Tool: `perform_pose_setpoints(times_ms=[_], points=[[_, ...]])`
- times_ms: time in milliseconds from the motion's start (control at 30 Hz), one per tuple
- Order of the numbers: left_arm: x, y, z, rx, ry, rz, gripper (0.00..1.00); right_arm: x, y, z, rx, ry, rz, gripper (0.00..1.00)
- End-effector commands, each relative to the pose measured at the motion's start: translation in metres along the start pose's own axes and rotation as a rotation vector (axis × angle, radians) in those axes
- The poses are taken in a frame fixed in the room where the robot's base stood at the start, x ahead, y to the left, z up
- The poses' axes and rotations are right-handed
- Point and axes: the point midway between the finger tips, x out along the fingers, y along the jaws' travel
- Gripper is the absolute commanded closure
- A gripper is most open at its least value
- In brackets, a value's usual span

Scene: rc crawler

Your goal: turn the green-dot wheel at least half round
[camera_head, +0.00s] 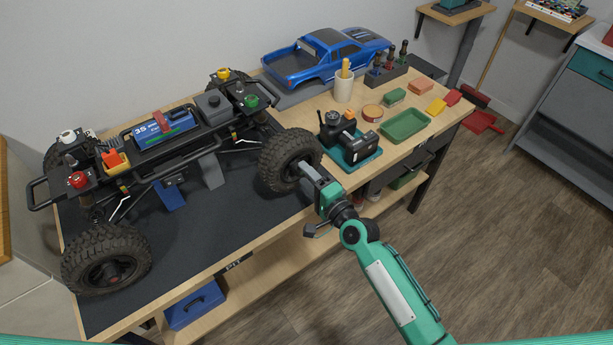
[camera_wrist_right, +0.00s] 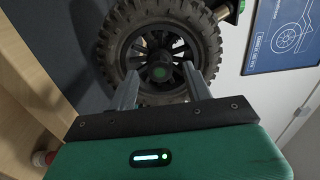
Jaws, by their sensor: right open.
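The green-dot wheel (camera_head: 284,158) is the black knobbly tyre at the near right corner of the crawler (camera_head: 190,135). My right gripper (camera_head: 304,168) is at the outer face of this wheel. Its two fingers are apart, one on each side of the hub in the wrist view (camera_wrist_right: 160,78). I cannot tell whether the fingertips touch the rim or spokes. My left gripper is out of view.
The crawler stands raised on a stand over a dark mat (camera_head: 230,230). Right of the wheel are a teal-based tool (camera_head: 350,150), a green tray (camera_head: 404,125) and a cup (camera_head: 344,88). A blue body shell (camera_head: 325,55) lies behind. The floor in front is clear.

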Motion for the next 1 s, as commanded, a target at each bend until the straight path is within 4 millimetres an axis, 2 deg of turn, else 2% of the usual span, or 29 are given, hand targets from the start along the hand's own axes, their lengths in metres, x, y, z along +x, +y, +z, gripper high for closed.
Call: perform_pose_setpoints(times_ms=[167, 400, 600, 800, 1000], points=[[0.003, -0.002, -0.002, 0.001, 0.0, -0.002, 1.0, -0.03, 0.003, 0.0, 0.0, 0.0, 0.002, 0.5], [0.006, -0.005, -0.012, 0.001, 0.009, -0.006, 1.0, -0.084, 0.003, 0.001, -0.001, -0.001, 0.003, 0.5], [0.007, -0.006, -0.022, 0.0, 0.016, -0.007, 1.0, -0.117, 0.002, 0.0, 0.0, 0.0, 0.003, 0.5], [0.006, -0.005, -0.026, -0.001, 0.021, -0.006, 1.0, -0.131, 0.001, 0.0, 0.0, 0.001, 0.001, 0.5], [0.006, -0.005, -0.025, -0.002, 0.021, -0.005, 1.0, -0.132, 0.0, 0.0, 0.0, 0.001, 0.0, 0.5]])
